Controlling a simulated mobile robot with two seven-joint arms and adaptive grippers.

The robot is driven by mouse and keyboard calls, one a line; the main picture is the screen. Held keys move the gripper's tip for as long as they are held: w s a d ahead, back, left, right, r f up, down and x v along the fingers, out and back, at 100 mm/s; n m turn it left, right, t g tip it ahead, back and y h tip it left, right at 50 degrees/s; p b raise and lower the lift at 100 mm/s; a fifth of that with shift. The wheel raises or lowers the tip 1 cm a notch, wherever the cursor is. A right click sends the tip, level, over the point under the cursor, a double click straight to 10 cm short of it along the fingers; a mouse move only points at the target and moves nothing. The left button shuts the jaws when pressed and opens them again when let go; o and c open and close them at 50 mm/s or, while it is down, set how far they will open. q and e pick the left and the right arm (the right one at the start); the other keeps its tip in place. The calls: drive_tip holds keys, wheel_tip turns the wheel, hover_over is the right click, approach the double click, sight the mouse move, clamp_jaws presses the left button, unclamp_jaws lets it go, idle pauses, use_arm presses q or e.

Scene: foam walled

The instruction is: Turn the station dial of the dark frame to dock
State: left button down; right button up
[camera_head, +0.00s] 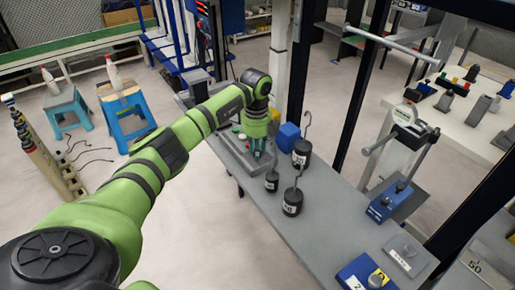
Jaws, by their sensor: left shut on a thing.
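The dark frame's tall black posts (297,70) rise beside the grey bench. A grey panel (236,160) with small red and green parts lies at the bench's far end. My left gripper (259,153) points down over this panel, with its fingers shut on the station dial. The fingers and wrist hide most of the dial, so its setting cannot be read. My right gripper is not in view.
Black hooked weights (292,202) and a blue block (288,136) stand close right of my left gripper. A blue device (386,205) and a blue box (368,272) sit farther right. The bench's middle (310,245) is clear.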

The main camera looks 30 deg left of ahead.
use_arm(q)
drive_tip(key=m, duration=0.5)
drive_tip(key=shift+m, duration=0.3)
drive_tip(key=m+b, duration=0.1)
drive_tip(key=m, duration=0.4)
drive_tip(key=m+b, duration=0.1)
drive_tip(key=m, duration=0.4)
drive_tip(key=shift+m, duration=0.4)
drive_tip(key=shift+m+g, duration=0.3)
drive_tip(key=shift+m, duration=2)
drive_tip(key=c, duration=1.1)
unclamp_jaws()
drive_tip(key=shift+a, duration=0.1)
drive_tip(key=shift+o, duration=0.2)
